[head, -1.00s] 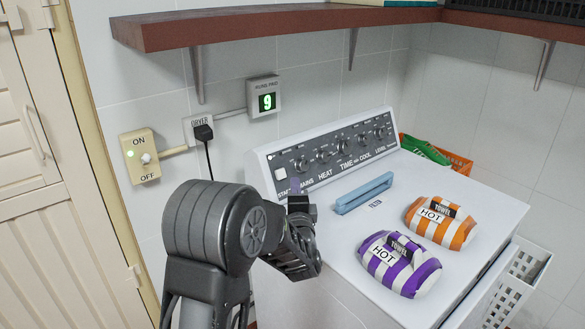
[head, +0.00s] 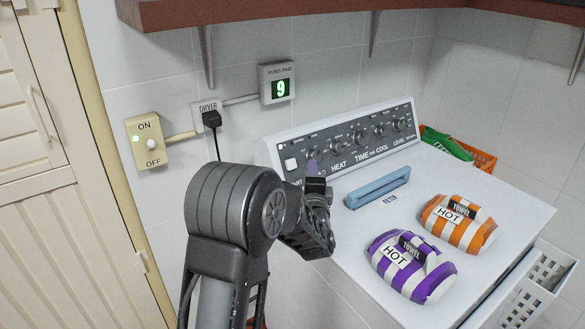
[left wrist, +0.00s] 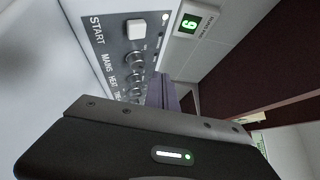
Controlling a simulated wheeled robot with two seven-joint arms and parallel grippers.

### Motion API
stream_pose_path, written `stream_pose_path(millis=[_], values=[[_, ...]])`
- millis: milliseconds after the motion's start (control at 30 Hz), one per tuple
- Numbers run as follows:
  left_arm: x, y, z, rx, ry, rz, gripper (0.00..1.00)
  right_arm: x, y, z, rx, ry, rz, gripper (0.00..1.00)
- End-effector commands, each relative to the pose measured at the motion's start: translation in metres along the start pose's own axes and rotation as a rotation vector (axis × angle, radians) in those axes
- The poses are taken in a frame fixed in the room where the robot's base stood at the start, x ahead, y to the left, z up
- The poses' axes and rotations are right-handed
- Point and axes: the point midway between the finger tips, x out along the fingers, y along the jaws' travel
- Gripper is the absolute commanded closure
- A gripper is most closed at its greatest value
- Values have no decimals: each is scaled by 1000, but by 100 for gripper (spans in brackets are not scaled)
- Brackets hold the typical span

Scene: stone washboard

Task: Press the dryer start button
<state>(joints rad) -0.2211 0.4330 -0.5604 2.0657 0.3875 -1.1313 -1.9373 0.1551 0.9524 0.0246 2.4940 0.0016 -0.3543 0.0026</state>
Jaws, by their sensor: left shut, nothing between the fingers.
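The dryer start button (head: 290,164) is a white square at the left end of the dryer's grey control panel (head: 352,143). It also shows in the left wrist view (left wrist: 136,28), beside the word START and a small lit lamp (left wrist: 165,17). My left gripper (head: 312,168) is just right of the button in the head view, in front of the panel and hiding part of its lettering. Its purplish fingers (left wrist: 161,92) are shut and empty, and appear apart from the button. My right gripper is not in view.
Purple-striped (head: 411,265) and orange-striped (head: 458,222) towels marked HOT lie on the dryer top, near a blue bar handle (head: 376,187). A wall switch (head: 148,143) and a display reading 9 (head: 279,88) are behind. A brown shelf (head: 250,14) overhangs.

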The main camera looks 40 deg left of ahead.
Motion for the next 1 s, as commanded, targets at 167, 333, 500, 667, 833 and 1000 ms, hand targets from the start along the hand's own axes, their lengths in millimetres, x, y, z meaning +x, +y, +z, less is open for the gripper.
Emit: stream_pose_path(millis=[167, 333, 500, 667, 833, 1000], values=[[16, 17, 13, 1, -2, -1, 100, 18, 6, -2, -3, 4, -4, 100], [32, 28, 24, 2, -2, 0, 100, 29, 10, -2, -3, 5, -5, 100], [43, 33, 31, 1, -1, 0, 100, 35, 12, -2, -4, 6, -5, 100], [47, 35, 34, 1, -1, 0, 100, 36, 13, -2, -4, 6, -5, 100], [47, 34, 35, 1, 0, 0, 100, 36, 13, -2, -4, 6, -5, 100], [47, 34, 34, 1, 0, 0, 100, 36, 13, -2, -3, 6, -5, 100]])
